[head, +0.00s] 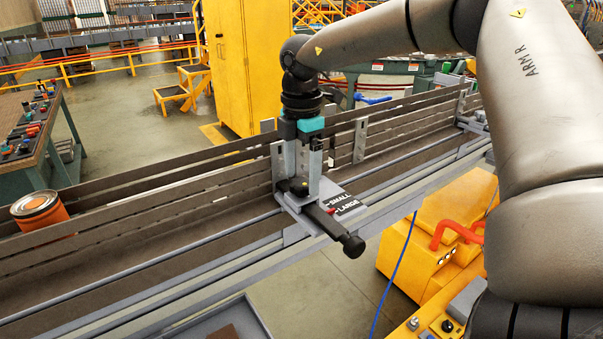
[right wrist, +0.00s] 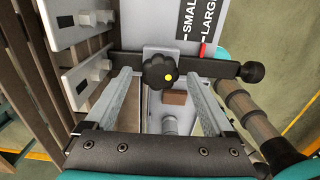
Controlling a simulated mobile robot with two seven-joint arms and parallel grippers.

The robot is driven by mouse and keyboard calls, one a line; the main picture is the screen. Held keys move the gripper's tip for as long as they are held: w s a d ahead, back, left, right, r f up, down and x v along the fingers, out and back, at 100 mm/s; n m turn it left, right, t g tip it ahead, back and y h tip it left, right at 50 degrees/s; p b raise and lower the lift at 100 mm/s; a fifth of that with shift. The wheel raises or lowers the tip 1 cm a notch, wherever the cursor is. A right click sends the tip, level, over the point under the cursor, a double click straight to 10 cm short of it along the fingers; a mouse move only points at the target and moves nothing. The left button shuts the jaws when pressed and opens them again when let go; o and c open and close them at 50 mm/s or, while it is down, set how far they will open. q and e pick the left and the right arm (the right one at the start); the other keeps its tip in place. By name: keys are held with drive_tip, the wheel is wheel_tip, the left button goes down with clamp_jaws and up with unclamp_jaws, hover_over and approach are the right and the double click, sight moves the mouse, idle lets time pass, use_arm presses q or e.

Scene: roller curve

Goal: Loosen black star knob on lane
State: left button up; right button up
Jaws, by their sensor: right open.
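The black star knob (right wrist: 159,72) with a yellow dot sits on a grey bracket over a dark sliding bar (right wrist: 220,70). In the head view the knob (head: 299,186) is partly hidden by my right gripper (head: 303,174), which points down over it. My right gripper is open. In the right wrist view its two grey fingers stand on either side of the knob with a visible gap at each side. I cannot tell how far down beside the knob the fingertips reach. My left gripper is not in view.
The lane (head: 150,250) has slatted guide rails. A plate marked SMALL and LARGE (head: 345,204) has a red pointer beside LARGE. The bar ends in a black handle (head: 353,246). Upright grey rail brackets (head: 360,140) are close by.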

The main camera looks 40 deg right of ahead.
drive_tip(key=shift+f, duration=0.4)
drive_tip(key=c, duration=1.4)
